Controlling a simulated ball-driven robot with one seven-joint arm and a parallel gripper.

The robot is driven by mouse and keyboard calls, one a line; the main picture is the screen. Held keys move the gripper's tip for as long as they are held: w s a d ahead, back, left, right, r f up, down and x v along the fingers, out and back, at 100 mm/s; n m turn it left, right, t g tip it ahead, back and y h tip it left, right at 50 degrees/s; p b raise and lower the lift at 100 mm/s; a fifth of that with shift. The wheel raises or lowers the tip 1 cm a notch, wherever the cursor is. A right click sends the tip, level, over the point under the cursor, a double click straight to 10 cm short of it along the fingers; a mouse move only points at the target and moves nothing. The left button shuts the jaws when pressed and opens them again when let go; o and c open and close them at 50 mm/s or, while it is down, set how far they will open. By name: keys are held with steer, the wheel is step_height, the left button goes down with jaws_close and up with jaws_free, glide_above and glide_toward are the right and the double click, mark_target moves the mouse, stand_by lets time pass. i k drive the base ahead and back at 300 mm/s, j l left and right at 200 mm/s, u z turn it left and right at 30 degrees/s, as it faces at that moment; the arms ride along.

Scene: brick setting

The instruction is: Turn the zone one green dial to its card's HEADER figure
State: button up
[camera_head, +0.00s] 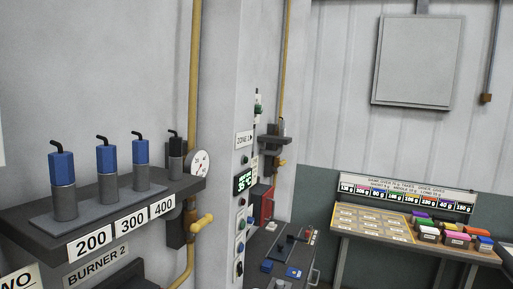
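A white sign reading "ZONE 1" (244,138) is on the pillar at the middle of the picture. Below it, a dark display (243,181) shows green digits, apparently 35 °C. A small dark green knob-like part (258,108) sits above the sign, seen nearly edge-on; I cannot tell whether it is the zone one green dial. A small round green part (241,225) is lower on the pillar panel. No card with a readable HEADER figure shows. My gripper is not in view.
At left, a dark shelf (18,221) marked 200, 300, 400 bears blue-topped cylinders (62,170) above a "BURNER 2" label (96,265). A yellow pipe (195,80) and gauge (198,163) stand nearby. At right is a bench (345,231) with coloured bins (455,239).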

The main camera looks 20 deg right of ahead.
mark_target(258, 108)
steer(key=i+l, duration=0.1)
steer(key=l, duration=0.7)
steer(key=i+l+u, duration=0.15)
steer(key=l, duration=0.6)
steer(key=i+l, duration=0.1)
steer(key=l, duration=0.7)
steer(key=i+l, duration=0.1)
steer(key=i, duration=0.3)
steer(key=i+l, duration=0.1)
steer(key=i, duration=0.3)
steer(key=u, duration=0.05)
